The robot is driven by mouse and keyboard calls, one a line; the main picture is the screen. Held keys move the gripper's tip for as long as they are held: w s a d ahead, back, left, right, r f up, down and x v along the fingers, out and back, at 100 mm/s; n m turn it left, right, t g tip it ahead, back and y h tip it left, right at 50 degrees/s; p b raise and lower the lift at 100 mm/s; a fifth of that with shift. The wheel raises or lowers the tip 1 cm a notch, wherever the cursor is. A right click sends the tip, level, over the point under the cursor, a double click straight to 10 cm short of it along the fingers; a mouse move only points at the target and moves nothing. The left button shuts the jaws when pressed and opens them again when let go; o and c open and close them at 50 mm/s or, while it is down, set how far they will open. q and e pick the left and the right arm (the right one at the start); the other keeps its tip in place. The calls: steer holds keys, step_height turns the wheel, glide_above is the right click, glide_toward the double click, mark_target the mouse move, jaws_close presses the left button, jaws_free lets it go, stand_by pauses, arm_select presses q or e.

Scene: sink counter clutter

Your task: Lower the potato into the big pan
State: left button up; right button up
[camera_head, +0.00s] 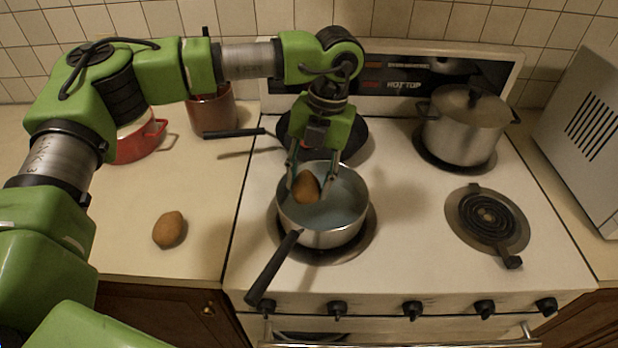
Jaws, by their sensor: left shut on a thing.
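A brown potato (306,188) is between the fingers of my left gripper (311,178), which points down and is shut on it. The potato shows over the inside of a steel saucepan (330,236) with a long black handle on the front left burner. I cannot tell whether it touches the pan's bottom. A dark frying pan (357,143) sits on the burner behind, partly hidden by my gripper and arm. A second brown potato (168,229) lies on the counter left of the stove. My right gripper is not in view.
A lidded steel pot (462,130) stands on the back right burner. The front right coil burner (487,219) is bare, with a dark handle-like piece at its front. A red pot (139,147) and a brown pot (212,110) stand at the back left. A pale box-shaped appliance (590,135) stands right.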

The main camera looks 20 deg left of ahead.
mark_target(309, 195)
arm_select(q)
steer(key=shift+f+b, duration=1.75)
steer(key=shift+f, duration=0.5)
stand_by(0.8)
stand_by(0.4)
steer(key=o, duration=1.3)
